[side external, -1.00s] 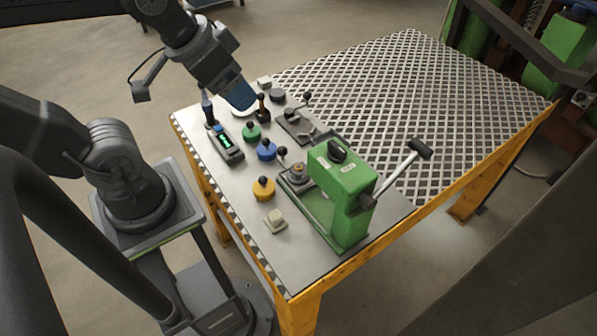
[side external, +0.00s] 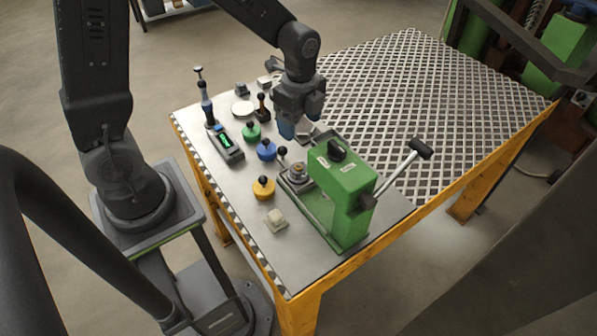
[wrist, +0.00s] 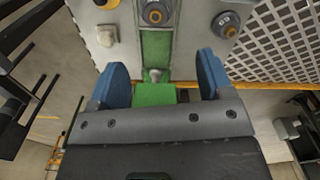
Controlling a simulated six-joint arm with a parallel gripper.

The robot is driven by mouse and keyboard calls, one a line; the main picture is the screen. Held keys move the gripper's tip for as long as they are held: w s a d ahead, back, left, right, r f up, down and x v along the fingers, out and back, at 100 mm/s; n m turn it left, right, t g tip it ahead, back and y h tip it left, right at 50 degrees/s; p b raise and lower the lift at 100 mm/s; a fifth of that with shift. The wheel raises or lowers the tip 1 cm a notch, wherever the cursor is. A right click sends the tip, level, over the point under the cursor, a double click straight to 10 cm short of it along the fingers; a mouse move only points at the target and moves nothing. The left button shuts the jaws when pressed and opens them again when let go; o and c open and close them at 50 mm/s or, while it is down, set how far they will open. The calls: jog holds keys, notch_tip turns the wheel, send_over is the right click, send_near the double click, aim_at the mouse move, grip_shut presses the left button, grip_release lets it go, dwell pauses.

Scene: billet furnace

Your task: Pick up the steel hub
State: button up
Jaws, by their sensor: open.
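A round steel piece with a brass-coloured middle, which looks like the steel hub (side external: 297,171), sits on the bed of the green press (side external: 343,195). In the wrist view the same hub (wrist: 153,13) is near the top edge, beyond my fingertips. My gripper (side external: 288,128) is above the table, behind and slightly left of the hub in the side view, pointing down. Its blue fingers (wrist: 161,75) are wide apart in the wrist view, with nothing held between them. The gripper hides part of the fixture behind it.
Yellow (side external: 264,189), blue (side external: 266,150) and green (side external: 251,132) knobbed pieces stand left of the press. A pale block (side external: 275,221) lies near the front edge. The press lever (side external: 402,166) sticks out right. The mesh tabletop (side external: 430,100) is clear.

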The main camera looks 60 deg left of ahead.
send_over(299, 166)
jog(key=f, duration=0.8)
jog(key=shift+w+a, duration=0.15)
jog(key=shift+a, duration=0.05)
jog(key=shift+s+d+f, duration=0.1)
jog(key=shift+s+f, duration=0.05)
jog(key=shift+f, duration=1.2)
jog(key=shift+s+d+f, duration=0.1)
jog(key=shift+f, duration=1.2)
jog(key=c, duration=1.3)
jog(key=shift+r, duration=0.15)
